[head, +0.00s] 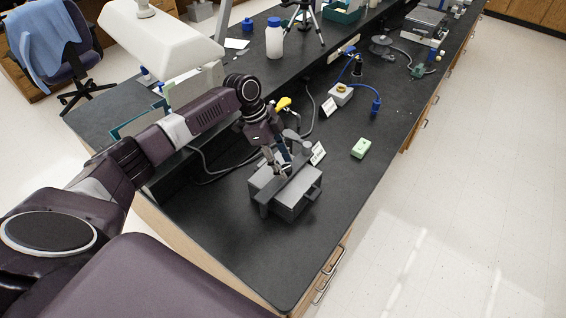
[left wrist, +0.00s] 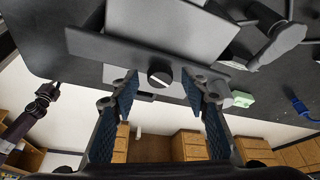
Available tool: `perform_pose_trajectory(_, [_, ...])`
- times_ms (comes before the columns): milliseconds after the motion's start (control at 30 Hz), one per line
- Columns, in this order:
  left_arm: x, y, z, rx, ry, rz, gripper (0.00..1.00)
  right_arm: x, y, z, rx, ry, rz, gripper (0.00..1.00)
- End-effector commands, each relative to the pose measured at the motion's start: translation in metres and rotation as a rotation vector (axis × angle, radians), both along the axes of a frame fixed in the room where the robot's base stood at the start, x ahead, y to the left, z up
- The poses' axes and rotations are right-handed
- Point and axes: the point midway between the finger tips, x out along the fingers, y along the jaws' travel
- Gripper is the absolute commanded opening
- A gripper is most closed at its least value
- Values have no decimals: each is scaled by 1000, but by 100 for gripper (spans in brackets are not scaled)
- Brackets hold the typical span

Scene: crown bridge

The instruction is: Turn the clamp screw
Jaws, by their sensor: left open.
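The grey clamp (head: 297,197) sits on the black bench, with its upright plate and block in front of my arm. In the left wrist view, the plate (left wrist: 115,49) runs across the top. The clamp screw (left wrist: 160,74) is a round dark knob with a pale line across its face. My left gripper (head: 283,168) is over the clamp, pointing down. In the left wrist view my left gripper (left wrist: 160,88) is open and empty, with the knob between its fingertips in the picture; I cannot tell how near they are. My right gripper (left wrist: 47,94) shows small at the left.
A white label card (head: 318,153) and a green box (head: 361,148) stand beyond the clamp. A blue lamp-like device (head: 375,103) and cables are farther along. A white hooded device (head: 160,35) is at the left. The bench in front of the clamp is clear.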

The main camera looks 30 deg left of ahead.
Motion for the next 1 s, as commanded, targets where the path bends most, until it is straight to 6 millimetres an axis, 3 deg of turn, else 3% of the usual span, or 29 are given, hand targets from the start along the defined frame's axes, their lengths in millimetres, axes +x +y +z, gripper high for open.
perform_pose_trajectory(200, [-2, 12, 27, 0, -4, 1, 42, 1, 1, 0, 1, -1, 0, 0])
perform_pose_trajectory(500, [-21, 81, 27, 2, 1, 5, 42, 1, 2, 0, 2, -1, -1, 0])
perform_pose_trajectory(700, [-30, 114, 27, 1, 0, 3, 42, 1, 2, 0, 2, -1, -1, 0])
perform_pose_trajectory(1000, [-33, 127, 27, -1, -1, 0, 42, 1, 2, 0, 2, -1, -1, 0])
